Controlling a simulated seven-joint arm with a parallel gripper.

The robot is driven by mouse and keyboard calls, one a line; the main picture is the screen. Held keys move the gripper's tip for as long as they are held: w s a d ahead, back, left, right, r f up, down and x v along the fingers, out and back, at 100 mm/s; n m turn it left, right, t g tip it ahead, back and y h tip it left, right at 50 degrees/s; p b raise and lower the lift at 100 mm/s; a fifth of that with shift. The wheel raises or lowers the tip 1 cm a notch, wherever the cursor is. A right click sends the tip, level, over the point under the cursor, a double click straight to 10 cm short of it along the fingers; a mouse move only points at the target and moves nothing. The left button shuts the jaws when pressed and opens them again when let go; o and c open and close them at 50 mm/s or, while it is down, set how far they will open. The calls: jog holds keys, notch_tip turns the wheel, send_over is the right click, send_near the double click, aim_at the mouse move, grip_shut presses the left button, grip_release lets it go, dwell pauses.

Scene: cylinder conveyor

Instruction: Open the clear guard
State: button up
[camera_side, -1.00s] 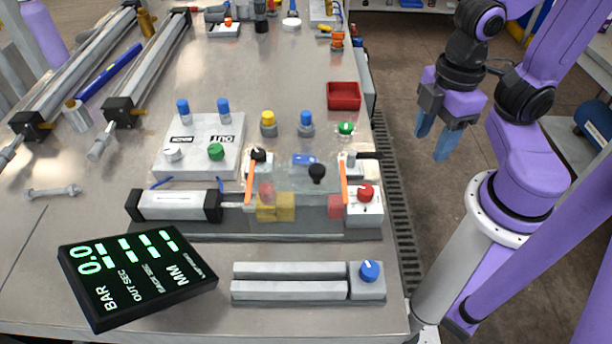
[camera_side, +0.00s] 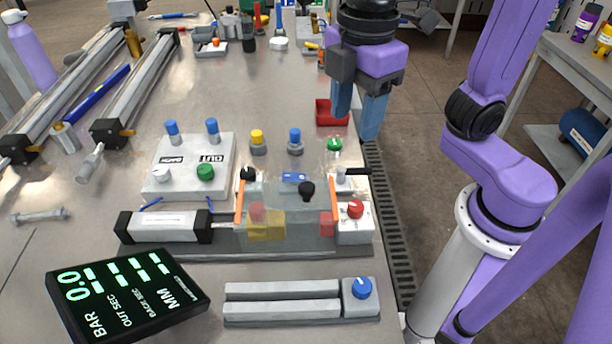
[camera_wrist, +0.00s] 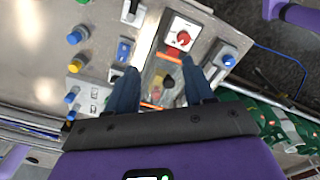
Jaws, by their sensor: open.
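The clear guard (camera_side: 283,196) is a see-through cover between two orange bars, lying over the cylinder's rod end and a yellow block (camera_side: 266,226). It looks shut. A black knob (camera_side: 306,190) stands on it, and the knob also shows between my fingers in the wrist view (camera_wrist: 168,81). My gripper (camera_side: 357,124) points down, open and empty, above the table's right edge. It is up and to the right of the guard in the side view, apart from it. In the wrist view my gripper's (camera_wrist: 162,62) two blue fingers stand either side of the guard area.
A red knob (camera_side: 355,209) sits on a white box at the guard's right end. A green button (camera_side: 334,144) and a black lever stand behind it. A red tray (camera_side: 326,117) is near my fingers. A display (camera_side: 128,296) lies at front left.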

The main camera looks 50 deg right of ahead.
aim_at(306, 186)
jog(key=w+a+r+n, duration=0.2)
jog(key=a+r+n, duration=0.1)
jog(key=a+r, duration=0.55)
jog(key=f, duration=1.7)
jog(key=shift+s+d, duration=0.15)
jog(key=shift+s, duration=0.1)
jog(key=shift+c, duration=0.4)
jog(key=shift+r, duration=0.1)
grip_shut()
